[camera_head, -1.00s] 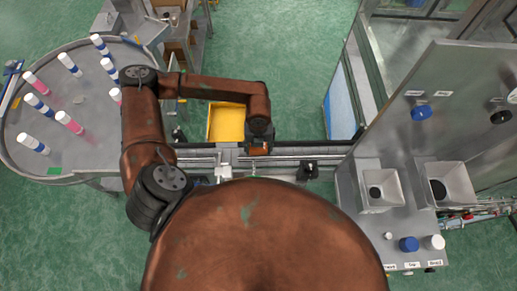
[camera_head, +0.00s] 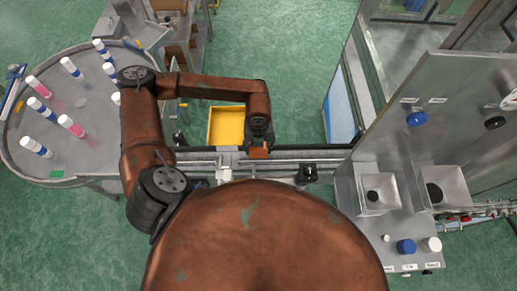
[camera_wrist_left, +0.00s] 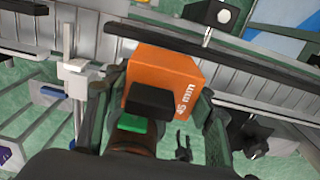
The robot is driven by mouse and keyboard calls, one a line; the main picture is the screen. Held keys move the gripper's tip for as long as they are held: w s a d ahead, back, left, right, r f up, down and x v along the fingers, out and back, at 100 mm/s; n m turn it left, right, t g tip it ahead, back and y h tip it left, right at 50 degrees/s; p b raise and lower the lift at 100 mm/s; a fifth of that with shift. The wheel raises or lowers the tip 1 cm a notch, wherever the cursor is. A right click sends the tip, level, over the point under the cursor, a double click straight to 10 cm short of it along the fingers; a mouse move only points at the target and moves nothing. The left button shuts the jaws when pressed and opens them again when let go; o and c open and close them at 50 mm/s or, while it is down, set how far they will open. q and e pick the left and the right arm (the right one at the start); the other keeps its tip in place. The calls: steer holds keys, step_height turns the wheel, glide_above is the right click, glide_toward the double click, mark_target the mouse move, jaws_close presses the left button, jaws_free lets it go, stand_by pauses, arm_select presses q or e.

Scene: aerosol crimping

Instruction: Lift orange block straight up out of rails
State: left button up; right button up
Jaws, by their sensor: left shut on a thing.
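The orange block (camera_wrist_left: 165,72), marked "45 mm", sits between the fingers of my left gripper (camera_wrist_left: 158,105) in the left wrist view. The gripper is shut on it. In the head view the block (camera_head: 258,153) shows just below my left gripper (camera_head: 258,143), over the conveyor rails (camera_head: 200,160). I cannot tell from these views how far the block's underside is from the rails. My right gripper is not in view.
A yellow bin (camera_head: 226,127) stands behind the rails. A round table (camera_head: 80,150) with several cans is at the left. A metal machine panel (camera_head: 440,125) with two hoppers stands at the right.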

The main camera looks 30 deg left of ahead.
arm_select(q)
steer(key=shift+r+p, duration=0.5)
steer(key=shift+r, duration=0.6)
steer(key=shift+r, duration=0.1)
